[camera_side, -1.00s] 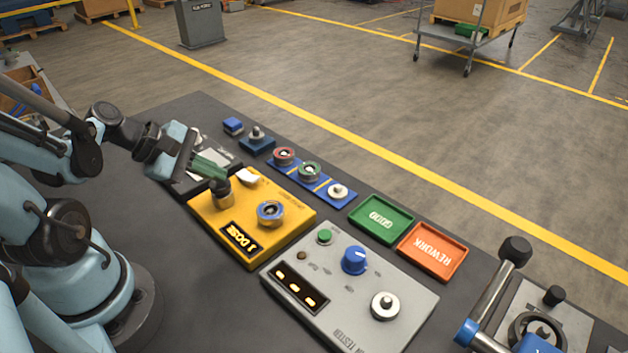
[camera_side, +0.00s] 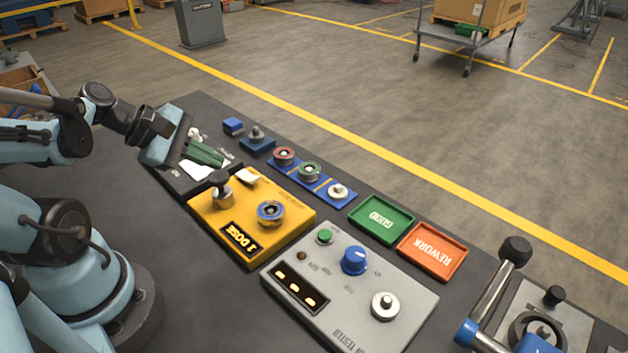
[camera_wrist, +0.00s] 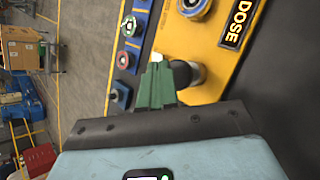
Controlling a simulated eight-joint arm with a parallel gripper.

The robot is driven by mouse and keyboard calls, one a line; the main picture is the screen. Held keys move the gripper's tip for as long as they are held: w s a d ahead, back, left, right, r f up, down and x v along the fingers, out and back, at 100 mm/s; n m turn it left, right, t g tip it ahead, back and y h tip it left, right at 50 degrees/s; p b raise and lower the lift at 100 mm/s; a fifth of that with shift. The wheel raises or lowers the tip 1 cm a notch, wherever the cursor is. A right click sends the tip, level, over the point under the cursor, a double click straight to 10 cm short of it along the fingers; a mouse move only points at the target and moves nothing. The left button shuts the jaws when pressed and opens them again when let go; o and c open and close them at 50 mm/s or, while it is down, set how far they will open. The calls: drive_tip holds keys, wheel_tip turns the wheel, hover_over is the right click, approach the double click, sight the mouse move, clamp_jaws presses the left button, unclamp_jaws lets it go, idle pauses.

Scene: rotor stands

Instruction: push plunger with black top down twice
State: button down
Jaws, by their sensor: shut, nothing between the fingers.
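The plunger with the black top (camera_side: 219,178) stands upright on the left part of the yellow dispenser box (camera_side: 290,203). Its black knob sits raised, with a metal stem showing below it. In the wrist view the plunger (camera_wrist: 186,73) is just right of my fingers and partly hidden by them. My gripper (camera_side: 214,158) has green fingers, shut and empty. In the side view it appears behind and slightly above the knob, apparently apart from it. My fingers also show in the wrist view (camera_wrist: 156,72).
Blue stands with rotors (camera_side: 309,172) line the far side, beside green (camera_side: 381,220) and orange (camera_side: 432,251) trays.

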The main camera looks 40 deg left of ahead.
sight(213, 177)
drive_tip(key=shift+r, duration=0.1)
drive_tip(key=shift+r, duration=2.4)
idle(0.8)
wheel_tip(213, 177, up, 4)
drive_tip(key=shift+f, duration=0.1)
idle(0.3)
drive_tip(key=shift+f, duration=0.15)
drive_tip(key=shift+f, duration=4.25)
drive_tip(key=shift+f, duration=0.2)
drive_tip(key=shift+f, duration=0.25)
